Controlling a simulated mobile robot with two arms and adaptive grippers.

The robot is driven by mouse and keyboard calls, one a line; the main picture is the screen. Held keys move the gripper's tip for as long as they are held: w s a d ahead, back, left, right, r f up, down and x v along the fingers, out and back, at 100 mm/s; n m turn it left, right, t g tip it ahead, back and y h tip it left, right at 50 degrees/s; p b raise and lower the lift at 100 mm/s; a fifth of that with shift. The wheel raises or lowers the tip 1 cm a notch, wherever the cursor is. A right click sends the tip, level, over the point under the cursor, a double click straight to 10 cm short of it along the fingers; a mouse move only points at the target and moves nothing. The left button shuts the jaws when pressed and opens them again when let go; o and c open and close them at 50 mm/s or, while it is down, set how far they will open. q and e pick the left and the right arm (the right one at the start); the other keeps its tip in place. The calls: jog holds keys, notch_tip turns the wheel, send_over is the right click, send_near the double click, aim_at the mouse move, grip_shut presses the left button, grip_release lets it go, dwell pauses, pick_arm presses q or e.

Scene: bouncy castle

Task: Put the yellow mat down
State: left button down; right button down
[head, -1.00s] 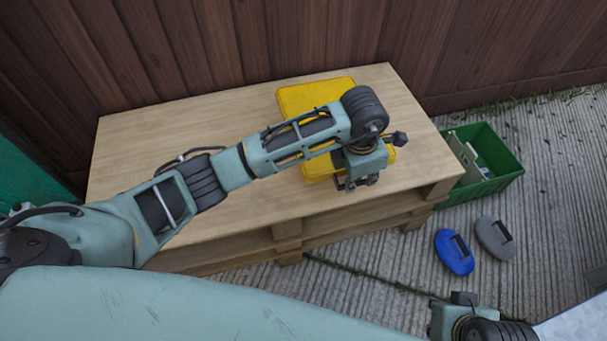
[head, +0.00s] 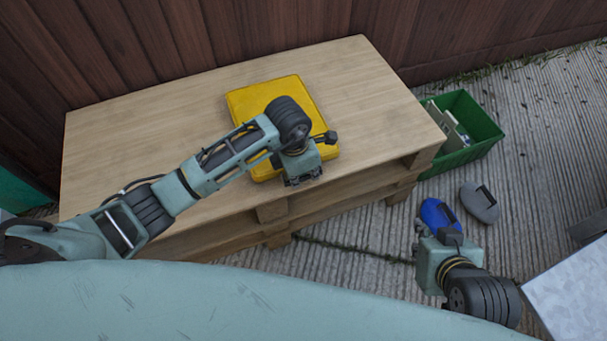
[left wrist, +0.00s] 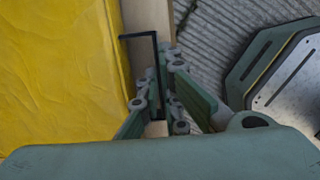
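The yellow mat (head: 256,98) lies flat over the top of the pallet table (head: 150,150), near its middle. I cannot tell whether it rests fully on the wood or is slightly above it. It fills the left of the left wrist view (left wrist: 60,70). My left gripper (head: 303,181) is at the mat's front right edge, shut around its black loop handle (left wrist: 155,42); the grip is partly hidden. My left forearm covers part of the mat. My right gripper (head: 440,240) is low at the right, away from the mat, its fingers hidden.
A green crate (head: 480,150) with pale items stands on the ground right of the table. A blue oval piece (head: 432,212) and a grey one (head: 480,203) lie in front of it. A wooden fence (head: 250,30) runs behind. The table's left part is clear.

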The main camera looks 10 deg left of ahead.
pick_arm(q)
jog(key=c, duration=2.4)
grip_release()
jog(key=shift+c, duration=0.2)
jog(key=o, duration=0.5)
jog(key=shift+c, duration=0.2)
pick_arm(e)
jog(key=shift+w+r, duration=0.1)
jog(key=shift+r, duration=0.05)
pick_arm(q)
jog(key=shift+r, duration=0.1)
